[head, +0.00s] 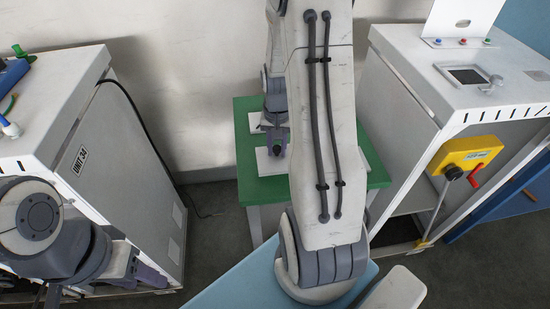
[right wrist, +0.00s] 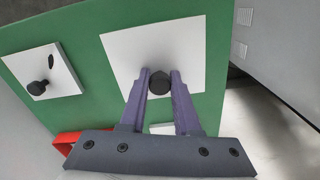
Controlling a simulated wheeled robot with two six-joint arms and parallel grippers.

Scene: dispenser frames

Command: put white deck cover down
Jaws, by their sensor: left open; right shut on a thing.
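The white deck cover, a square white plate (right wrist: 140,55) with a dark knob (right wrist: 159,82), lies over the green tabletop (right wrist: 95,95) in the right wrist view. My right gripper (right wrist: 159,75) is shut on the knob, one purple finger on each side. In the head view the white plate (head: 267,164) shows below that gripper (head: 277,146), partly hidden by my right arm. The plate looks flat; I cannot tell whether it touches the green surface. My left gripper (head: 145,276) is open and empty at the lower left, in front of the Unit 34 cabinet (head: 115,150).
A smaller white plate (right wrist: 60,72) with a dark knob and a slot lies left of the held one. A red part (right wrist: 68,142) shows at the lower left. A white cabinet (head: 405,55) with a yellow box (head: 470,153) stands right of the green table (head: 245,185).

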